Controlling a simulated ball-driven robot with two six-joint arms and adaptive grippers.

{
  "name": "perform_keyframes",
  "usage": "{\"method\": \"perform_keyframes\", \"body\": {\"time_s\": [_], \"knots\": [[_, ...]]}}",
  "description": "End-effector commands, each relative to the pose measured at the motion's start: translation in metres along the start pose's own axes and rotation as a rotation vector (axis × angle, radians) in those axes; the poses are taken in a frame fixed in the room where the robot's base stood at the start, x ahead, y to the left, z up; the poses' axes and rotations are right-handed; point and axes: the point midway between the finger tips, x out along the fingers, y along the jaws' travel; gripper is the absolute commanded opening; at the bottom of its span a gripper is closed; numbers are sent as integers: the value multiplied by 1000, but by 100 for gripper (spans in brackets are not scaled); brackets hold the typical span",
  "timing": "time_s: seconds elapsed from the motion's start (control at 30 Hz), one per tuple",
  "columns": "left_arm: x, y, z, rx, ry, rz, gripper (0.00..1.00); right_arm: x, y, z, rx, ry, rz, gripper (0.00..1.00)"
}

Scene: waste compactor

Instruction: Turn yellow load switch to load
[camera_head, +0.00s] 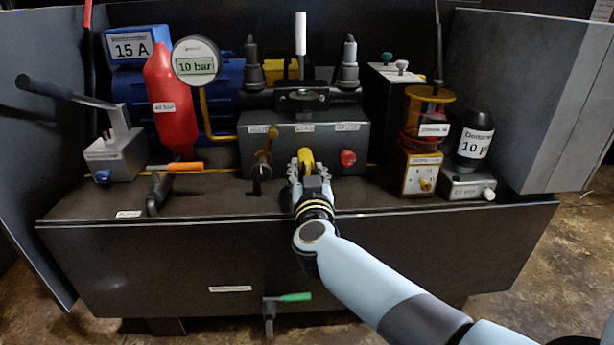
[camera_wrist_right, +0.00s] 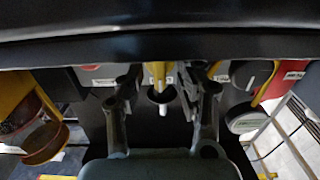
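The yellow load switch (camera_head: 305,158) is on the front of the dark grey valve block (camera_head: 290,130), below a white label. My right gripper (camera_head: 308,178) is in front of it, its arm coming from the lower right. In the right wrist view the yellow switch (camera_wrist_right: 158,73) shows between the two fingers of my right gripper (camera_wrist_right: 160,100). The fingers stand apart, with a gap on each side of the switch. Whether a fingertip touches it cannot be told. The label's setting marks are too small to read surely. My left gripper is out of view.
An orange-handled lever (camera_head: 180,167) and a green-handled lever (camera_head: 290,297) stand lower left and below. The bench top (camera_head: 390,203) is clear at front right.

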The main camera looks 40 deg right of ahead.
Motion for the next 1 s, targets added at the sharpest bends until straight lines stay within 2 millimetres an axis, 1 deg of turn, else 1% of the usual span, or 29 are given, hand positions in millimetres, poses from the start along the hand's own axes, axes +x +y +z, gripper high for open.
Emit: {"method": "perform_keyframes", "body": {"time_s": [0.1, 0.33, 0.6, 1.0], "knots": [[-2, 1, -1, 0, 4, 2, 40, 5, 0, 0, -1, 0, -1, 36], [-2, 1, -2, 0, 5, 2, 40, 5, 0, -1, 0, 0, 0, 36], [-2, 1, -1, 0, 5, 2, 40, 5, 0, 0, 0, 0, 0, 0], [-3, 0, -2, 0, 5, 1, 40, 5, 0, -1, 24, 0, 0, 0]]}}
